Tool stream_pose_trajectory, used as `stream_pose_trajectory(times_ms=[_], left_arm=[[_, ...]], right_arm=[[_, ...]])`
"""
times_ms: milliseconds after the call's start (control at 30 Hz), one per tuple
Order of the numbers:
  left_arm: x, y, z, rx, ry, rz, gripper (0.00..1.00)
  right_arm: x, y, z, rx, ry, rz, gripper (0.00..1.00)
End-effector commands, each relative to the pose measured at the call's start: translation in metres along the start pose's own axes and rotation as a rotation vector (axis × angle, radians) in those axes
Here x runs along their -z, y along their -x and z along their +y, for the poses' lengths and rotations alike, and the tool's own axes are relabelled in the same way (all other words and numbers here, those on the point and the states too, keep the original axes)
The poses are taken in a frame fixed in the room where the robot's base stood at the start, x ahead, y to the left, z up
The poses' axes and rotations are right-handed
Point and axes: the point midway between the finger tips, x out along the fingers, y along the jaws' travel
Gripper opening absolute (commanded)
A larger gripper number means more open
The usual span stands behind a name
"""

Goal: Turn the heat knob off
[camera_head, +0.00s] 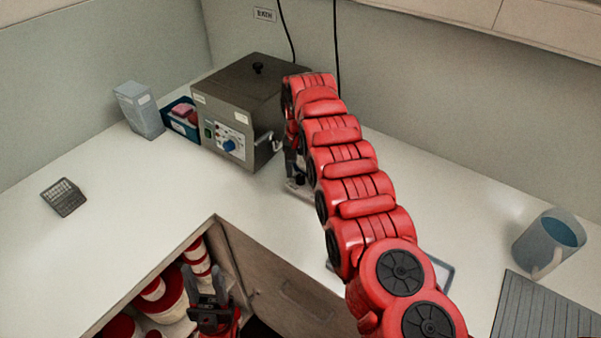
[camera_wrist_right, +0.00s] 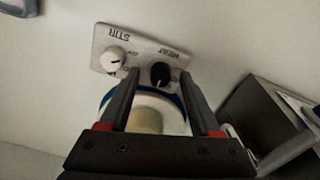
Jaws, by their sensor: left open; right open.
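In the right wrist view a pale control panel (camera_wrist_right: 142,52) shows upside down, with the labels STIR and HEAT. The black heat knob (camera_wrist_right: 160,75) sits at the HEAT label, and a white knob (camera_wrist_right: 114,61) sits by STIR. My right gripper (camera_wrist_right: 157,77) is open, its fingers reaching toward the panel on either side of the heat knob in the picture. I cannot tell whether they touch it. In the head view the device (camera_head: 300,190) is mostly hidden by my right arm. My left gripper (camera_head: 207,287) is open and empty, low at the counter's front edge.
A steel water bath (camera_head: 250,95) with a blue knob stands left of my right arm. A jug (camera_head: 548,243) stands at right.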

Motion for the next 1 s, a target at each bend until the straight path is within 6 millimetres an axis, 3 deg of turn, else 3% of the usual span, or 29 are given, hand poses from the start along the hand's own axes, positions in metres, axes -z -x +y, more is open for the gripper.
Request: stream_pose_trajectory(times_ms=[200, 500, 567, 1000], left_arm=[[-0.0001, 0.0003, 0.0000, 0.000, 0.000, 0.000, 0.45], [-0.0001, 0.0003, 0.0000, 0.000, 0.000, 0.000, 0.45], [-0.0001, 0.0004, 0.0000, 0.000, 0.000, 0.000, 0.45], [-0.0013, 0.0077, 0.0004, 0.000, 0.000, 0.000, 0.45]], right_arm=[[0.0001, -0.0007, -0.0001, 0.000, 0.000, 0.001, 0.62], [0.0001, -0.0008, -0.0001, 0.000, 0.000, 0.000, 0.08], [0.0001, -0.0008, -0.0001, 0.000, 0.000, 0.000, 0.00], [0.0004, -0.0027, -0.0001, 0.000, 0.049, 0.001, 0.00]])
